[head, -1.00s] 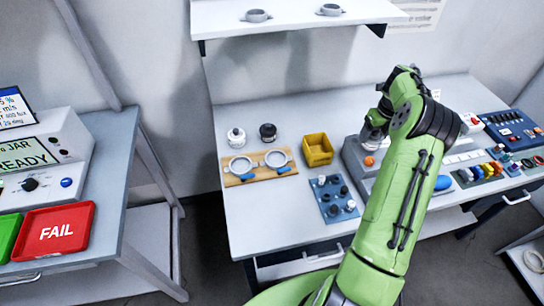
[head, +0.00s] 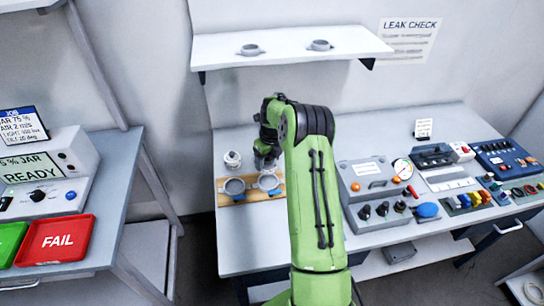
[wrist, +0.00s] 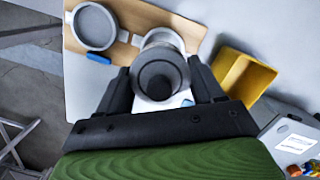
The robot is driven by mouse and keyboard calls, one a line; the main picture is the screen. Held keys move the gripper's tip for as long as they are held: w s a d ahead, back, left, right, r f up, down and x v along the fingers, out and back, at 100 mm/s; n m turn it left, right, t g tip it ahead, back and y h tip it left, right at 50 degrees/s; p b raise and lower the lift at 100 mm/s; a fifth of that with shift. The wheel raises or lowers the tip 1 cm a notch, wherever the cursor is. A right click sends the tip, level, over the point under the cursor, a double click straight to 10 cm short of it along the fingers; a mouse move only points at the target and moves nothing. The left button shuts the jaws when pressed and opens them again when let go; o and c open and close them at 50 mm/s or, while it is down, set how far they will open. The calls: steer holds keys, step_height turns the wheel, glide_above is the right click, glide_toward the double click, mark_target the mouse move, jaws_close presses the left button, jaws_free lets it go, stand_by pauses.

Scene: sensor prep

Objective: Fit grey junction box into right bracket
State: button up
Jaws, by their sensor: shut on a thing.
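My gripper (head: 266,160) is shut on the grey junction box, a round grey body with a dark centre (wrist: 160,82) in the wrist view. The gripper is over the back of the right bracket (head: 269,182), a grey ring with a blue handle. In the wrist view the box covers much of that ring (wrist: 163,36). I cannot tell whether box and ring touch. The left bracket (head: 234,186) is an empty ring beside it, also in the wrist view (wrist: 95,27). Both rings are on a wooden board (head: 240,201).
A white round part (head: 232,159) stands behind the left bracket. A yellow bin (wrist: 242,78) is right of the board in the wrist view. A grey test unit (head: 375,190) stands farther right. A shelf (head: 290,47) hangs above the bench.

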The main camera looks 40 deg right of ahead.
steer(key=shift+f+b, duration=1.8)
steer(key=shift+f, duration=1.05)
steer(key=shift+f+b, duration=0.9)
steer(key=shift+f, duration=0.1)
stand_by(0.4)
steer(key=o, duration=1)
steer(key=shift+c, duration=0.2)
steer(key=shift+r, duration=0.15)
steer(key=shift+r+p, duration=2.25)
steer(key=shift+r, duration=1.2)
